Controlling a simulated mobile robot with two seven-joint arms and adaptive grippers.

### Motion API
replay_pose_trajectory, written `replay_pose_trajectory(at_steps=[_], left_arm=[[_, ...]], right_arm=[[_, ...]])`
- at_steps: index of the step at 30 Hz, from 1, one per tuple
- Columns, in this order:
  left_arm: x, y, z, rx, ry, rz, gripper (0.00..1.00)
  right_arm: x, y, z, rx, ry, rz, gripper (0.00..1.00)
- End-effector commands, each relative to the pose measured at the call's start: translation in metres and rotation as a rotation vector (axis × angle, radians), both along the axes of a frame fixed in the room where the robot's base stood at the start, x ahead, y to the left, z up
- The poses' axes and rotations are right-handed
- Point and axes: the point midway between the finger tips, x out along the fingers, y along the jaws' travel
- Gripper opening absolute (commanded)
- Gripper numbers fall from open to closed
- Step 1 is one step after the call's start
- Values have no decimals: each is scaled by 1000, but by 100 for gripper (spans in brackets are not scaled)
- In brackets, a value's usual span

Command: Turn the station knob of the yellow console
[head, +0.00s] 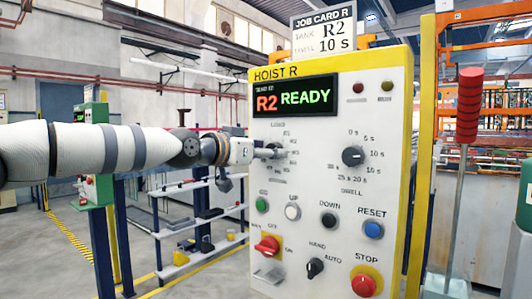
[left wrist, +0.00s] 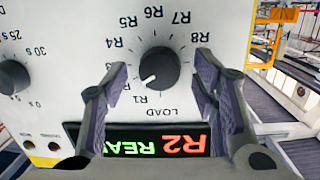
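The yellow-trimmed console (head: 330,118) labelled HOIST R faces me in the head view. Its display (head: 294,97) reads R2 READY. The black round station knob (left wrist: 160,68) is central in the left wrist view, ringed by upside-down labels LOAD and R1 to R8. Its white mark points lower left there, towards the R2 side; a finger covers labels there. My left gripper (head: 268,151) is at the knob, which it mostly hides in the head view. In the left wrist view its fingers are open on either side of the knob, with gaps. My right gripper is out of view.
The job card (head: 324,33) above reads TANK R2 and 10 s. A dwell knob (head: 353,156) sits right of the station knob. Below are push buttons, a red switch (head: 267,246) and a red STOP button (head: 364,285). A red-handled rod (head: 468,105) stands at right.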

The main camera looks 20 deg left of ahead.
Motion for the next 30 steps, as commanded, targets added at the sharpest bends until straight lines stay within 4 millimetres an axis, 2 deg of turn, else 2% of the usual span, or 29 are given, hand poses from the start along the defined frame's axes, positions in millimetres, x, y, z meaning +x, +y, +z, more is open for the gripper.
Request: replay_pose_trajectory(at_steps=[7,15,18,30], left_arm=[[-5,2,0,2,1,0,53],[-54,23,7,0,-1,0,53],[-65,28,7,0,0,-1,53],[-68,29,6,0,2,0,53]], right_arm=[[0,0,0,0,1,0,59],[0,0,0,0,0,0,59],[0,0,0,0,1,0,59],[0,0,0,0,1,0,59]])
